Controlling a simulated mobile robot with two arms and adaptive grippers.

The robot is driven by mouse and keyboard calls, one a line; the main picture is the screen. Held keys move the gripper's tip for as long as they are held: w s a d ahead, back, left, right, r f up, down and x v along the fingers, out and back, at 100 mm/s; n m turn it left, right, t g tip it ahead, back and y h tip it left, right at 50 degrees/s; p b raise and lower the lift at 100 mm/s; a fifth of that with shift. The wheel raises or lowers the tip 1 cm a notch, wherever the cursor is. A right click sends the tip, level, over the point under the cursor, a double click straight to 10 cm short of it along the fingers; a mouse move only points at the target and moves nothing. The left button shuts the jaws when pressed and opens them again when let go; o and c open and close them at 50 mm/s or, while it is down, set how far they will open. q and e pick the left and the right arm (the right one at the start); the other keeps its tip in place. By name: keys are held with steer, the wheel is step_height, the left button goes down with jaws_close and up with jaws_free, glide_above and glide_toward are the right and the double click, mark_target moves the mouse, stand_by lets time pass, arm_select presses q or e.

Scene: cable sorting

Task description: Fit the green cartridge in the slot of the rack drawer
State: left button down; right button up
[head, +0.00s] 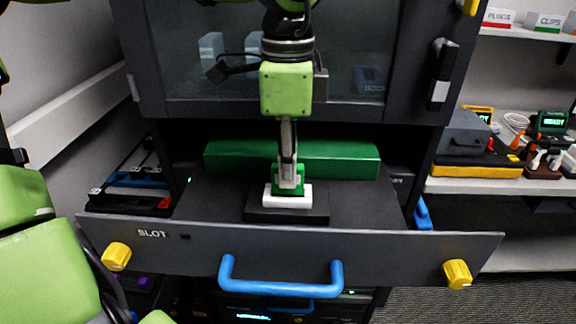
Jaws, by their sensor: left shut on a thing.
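The rack drawer (340,246), marked SLOT, is pulled out, with a blue handle on its grey front. My left gripper (289,186) points down over the drawer, shut on a small green cartridge (301,180). White (288,201) shows at the cartridge's lower end. It stands upright over a black block (258,214) on the drawer floor. The slot itself is hidden, and I cannot tell whether the cartridge is seated in it or just above it. My right gripper is not in view.
A long green bar (345,161) lies across the drawer behind the cartridge. A dark glass-fronted cabinet (205,110) stands above. Yellow knobs (117,256) stick out at the drawer front's ends. Shelves (480,185) with devices stand at the right.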

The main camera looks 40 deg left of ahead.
arm_select(q)
steer(key=shift+f+b, duration=0.6)
steer(key=shift+b, duration=0.05)
stand_by(0.6)
steer(key=shift+f, duration=0.1)
stand_by(0.4)
steer(key=c, duration=2)
jaws_free()
steer(key=o, duration=0.5)
